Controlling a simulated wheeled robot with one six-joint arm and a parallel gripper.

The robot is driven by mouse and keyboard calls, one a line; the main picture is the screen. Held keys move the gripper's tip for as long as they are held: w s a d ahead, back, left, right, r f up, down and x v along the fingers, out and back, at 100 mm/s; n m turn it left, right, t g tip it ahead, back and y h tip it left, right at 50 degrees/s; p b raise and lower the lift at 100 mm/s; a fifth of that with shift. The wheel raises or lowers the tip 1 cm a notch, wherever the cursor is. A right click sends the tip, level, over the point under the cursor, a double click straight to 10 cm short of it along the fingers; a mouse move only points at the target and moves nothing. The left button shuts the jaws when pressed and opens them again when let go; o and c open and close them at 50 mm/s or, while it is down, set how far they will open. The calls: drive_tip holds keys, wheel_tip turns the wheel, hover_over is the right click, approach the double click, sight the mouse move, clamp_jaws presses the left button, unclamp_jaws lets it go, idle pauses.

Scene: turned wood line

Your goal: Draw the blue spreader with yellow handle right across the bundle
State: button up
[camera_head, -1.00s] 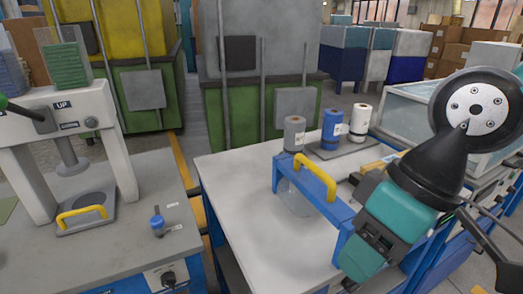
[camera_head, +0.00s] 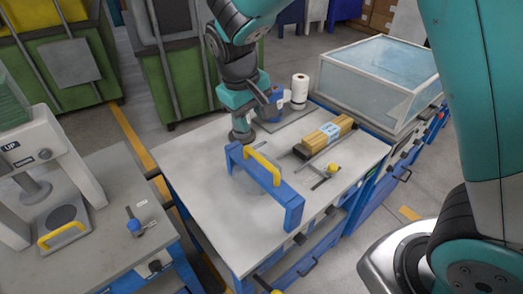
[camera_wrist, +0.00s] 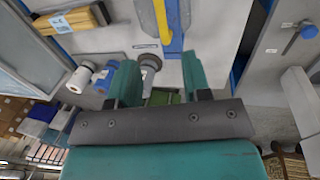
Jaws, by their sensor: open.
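The blue spreader (camera_head: 268,185) stands on the light table, its yellow handle (camera_head: 262,168) along the top. It also shows at the top of the wrist view (camera_wrist: 174,42), cut by the edge. The bundle of wooden strips (camera_head: 337,128) with a light blue label lies on the table to the right, apart from the spreader; it is at upper left in the wrist view (camera_wrist: 88,17). My gripper (camera_head: 252,110) is open and empty, above the table behind the spreader. In the wrist view its teal fingers (camera_wrist: 158,78) are spread, with a grey roll beyond them.
Grey (camera_head: 242,131), blue (camera_head: 277,103) and white (camera_head: 299,90) rolls stand by my gripper. A tool with a yellow knob (camera_head: 333,168) lies in front of the bundle. A clear-lidded box (camera_head: 378,70) stands behind right. The table's front left (camera_head: 205,190) is clear.

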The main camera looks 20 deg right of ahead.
sight(262, 159)
drive_tip(key=d+f+p, duration=0.1)
drive_tip(key=f, duration=0.3)
drive_tip(key=f+p, duration=0.1)
drive_tip(key=f, duration=0.4)
drive_tip(key=w+d+f+p, duration=0.1)
drive_tip(key=f, duration=0.4)
drive_tip(key=shift+d, duration=0.35)
clamp_jaws()
